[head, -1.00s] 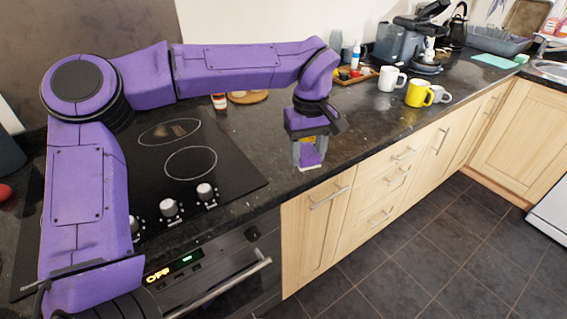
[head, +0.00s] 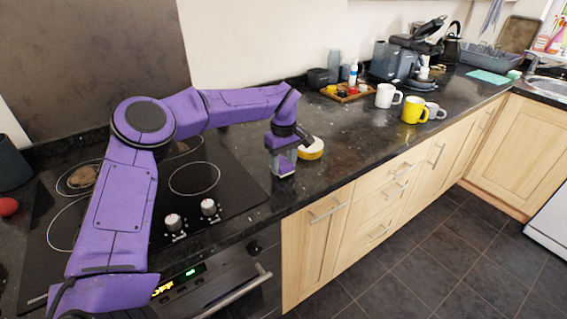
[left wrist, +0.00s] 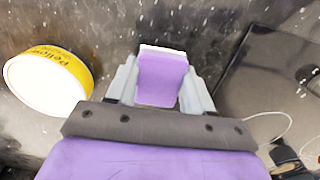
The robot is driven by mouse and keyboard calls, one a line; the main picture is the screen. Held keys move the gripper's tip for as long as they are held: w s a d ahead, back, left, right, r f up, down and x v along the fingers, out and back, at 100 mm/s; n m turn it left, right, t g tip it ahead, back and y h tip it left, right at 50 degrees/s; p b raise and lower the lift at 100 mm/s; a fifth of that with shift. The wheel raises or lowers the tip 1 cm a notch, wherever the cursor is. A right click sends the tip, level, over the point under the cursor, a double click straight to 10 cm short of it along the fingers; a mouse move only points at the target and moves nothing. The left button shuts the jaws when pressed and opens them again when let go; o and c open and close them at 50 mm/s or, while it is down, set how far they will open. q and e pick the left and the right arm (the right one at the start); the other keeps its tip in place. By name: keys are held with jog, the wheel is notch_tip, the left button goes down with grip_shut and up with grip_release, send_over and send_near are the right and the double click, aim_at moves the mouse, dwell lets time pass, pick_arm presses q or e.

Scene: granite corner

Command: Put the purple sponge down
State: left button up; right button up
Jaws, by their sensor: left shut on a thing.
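The purple sponge (left wrist: 162,78) has a pale edge and sits between the two grey fingers in the left wrist view. In the head view the sponge (head: 284,164) shows small between the fingertips. My left gripper (head: 282,169) is shut on it, pointing down over the dark granite counter (head: 345,150) just right of the hob. Whether the sponge's lower edge touches the counter is hard to tell. My right gripper is in neither view.
A yellow-and-white round tub (head: 312,149) stands close beside the gripper; it also shows in the left wrist view (left wrist: 48,80). The black hob (head: 215,195) lies to the left. A white mug (head: 387,95) and yellow mug (head: 414,109) stand further right. Counter between is clear.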

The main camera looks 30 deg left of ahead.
aim_at(283, 164)
pick_arm(q)
jog(key=shift+s+f, duration=0.1)
jog(key=shift+f, duration=0.3)
jog(key=shift+f, duration=0.15)
jog(key=o, duration=1.2)
notch_tip(283, 164, up, 12)
jog(key=shift+r, duration=0.2)
